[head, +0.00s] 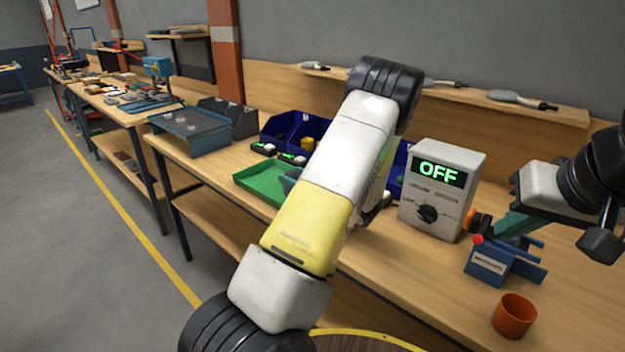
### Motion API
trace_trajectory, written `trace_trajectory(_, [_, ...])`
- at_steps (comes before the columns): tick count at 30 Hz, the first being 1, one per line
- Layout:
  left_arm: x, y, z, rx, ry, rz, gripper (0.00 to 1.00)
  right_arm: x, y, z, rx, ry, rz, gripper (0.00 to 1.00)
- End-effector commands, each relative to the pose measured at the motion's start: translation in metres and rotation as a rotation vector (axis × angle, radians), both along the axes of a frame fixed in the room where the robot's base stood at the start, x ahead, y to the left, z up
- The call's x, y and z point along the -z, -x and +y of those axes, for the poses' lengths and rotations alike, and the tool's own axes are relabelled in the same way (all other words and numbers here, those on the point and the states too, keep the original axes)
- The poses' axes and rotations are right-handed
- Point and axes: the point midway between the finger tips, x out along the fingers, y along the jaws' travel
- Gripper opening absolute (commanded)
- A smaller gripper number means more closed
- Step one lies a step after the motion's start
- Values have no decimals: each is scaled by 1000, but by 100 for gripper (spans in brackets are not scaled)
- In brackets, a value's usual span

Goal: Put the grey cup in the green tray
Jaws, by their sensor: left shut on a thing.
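The green tray (262,185) lies on the workbench, partly hidden behind my left arm. A small grey-blue shape, seemingly the grey cup (291,176), shows at the tray's right part, against the arm's edge. Most of it is covered, so I cannot tell whether it touches the tray floor. My left arm crosses the middle of the view and hides the left gripper's fingers; the gripper is shut on the cup. My right arm comes in at the right edge, and a dark end part (601,240) hangs there above the bench. Its jaw opening cannot be made out.
A control box (442,190) reading OFF stands right of the arm. A blue fixture (503,262) and an orange-brown cup (514,315) stand at the right. Blue bins (283,130) are behind the tray. A grey-blue case (190,130) stands left.

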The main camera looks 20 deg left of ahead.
Motion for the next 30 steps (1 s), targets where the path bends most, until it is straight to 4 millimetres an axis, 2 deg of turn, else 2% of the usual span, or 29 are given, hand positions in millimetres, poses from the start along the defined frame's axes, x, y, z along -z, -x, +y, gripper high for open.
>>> trace_trajectory(9, [2,-14,12,-2,-2,-2,14,0,0,0,0,0,0,0])
trace_trajectory(18, [36,-13,11,0,-1,1,14,0,0,0,0,0,0,0])
trace_trajectory(29, [39,-13,10,0,-1,0,14,0,0,0,0,0,0,0])
trace_trajectory(30, [39,-13,10,0,0,-1,57,0,0,0,0,0,0,0])
